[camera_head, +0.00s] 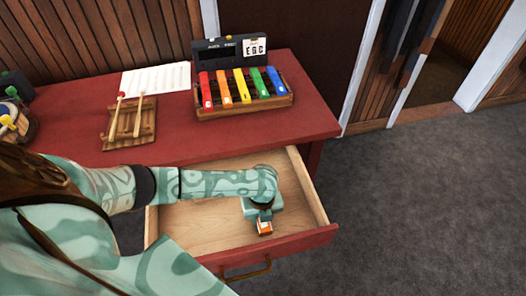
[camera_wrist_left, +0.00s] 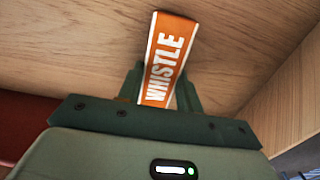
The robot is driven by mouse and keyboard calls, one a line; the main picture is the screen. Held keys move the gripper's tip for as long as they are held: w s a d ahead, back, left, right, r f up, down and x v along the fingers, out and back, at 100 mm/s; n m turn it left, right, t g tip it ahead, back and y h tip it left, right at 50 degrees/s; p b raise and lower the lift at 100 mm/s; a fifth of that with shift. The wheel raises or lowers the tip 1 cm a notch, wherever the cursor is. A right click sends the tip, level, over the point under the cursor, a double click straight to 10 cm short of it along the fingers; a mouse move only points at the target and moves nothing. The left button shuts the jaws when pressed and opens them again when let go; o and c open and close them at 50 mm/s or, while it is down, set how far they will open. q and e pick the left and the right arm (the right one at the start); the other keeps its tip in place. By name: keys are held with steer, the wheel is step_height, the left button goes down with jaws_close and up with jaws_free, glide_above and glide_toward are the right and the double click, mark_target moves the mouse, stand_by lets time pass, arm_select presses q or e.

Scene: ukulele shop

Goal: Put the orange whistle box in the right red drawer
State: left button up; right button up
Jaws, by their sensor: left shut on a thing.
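The orange whistle box (camera_head: 265,229) is small, with white edges. In the left wrist view its label side (camera_wrist_left: 170,55) reads WHISTLE. My left gripper (camera_head: 263,215) is shut on it, with one dark green finger on each side of the box. The gripper points down inside the open red drawer (camera_head: 205,222), toward its right front part. The drawer has a red front, a brass-coloured handle and a bare pale wood inside. I cannot tell whether the box touches the drawer floor. My arm hides part of the drawer. My right gripper is not in view.
The red desk top (camera_head: 320,115) above the drawer holds a set of coloured bars (camera_head: 240,90), a dark sign box (camera_head: 228,50), a white sheet (camera_head: 156,79) and mallets on a wooden rack (camera_head: 130,125). Grey carpet (camera_head: 420,200) lies clear to the right.

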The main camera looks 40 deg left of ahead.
arm_select(q)
steer(key=o, duration=1)
steer(key=shift+c, duration=0.2)
steer(key=shift+r, duration=0.1)
step_height(320, 180, up, 12)
steer(key=p, duration=0.6)
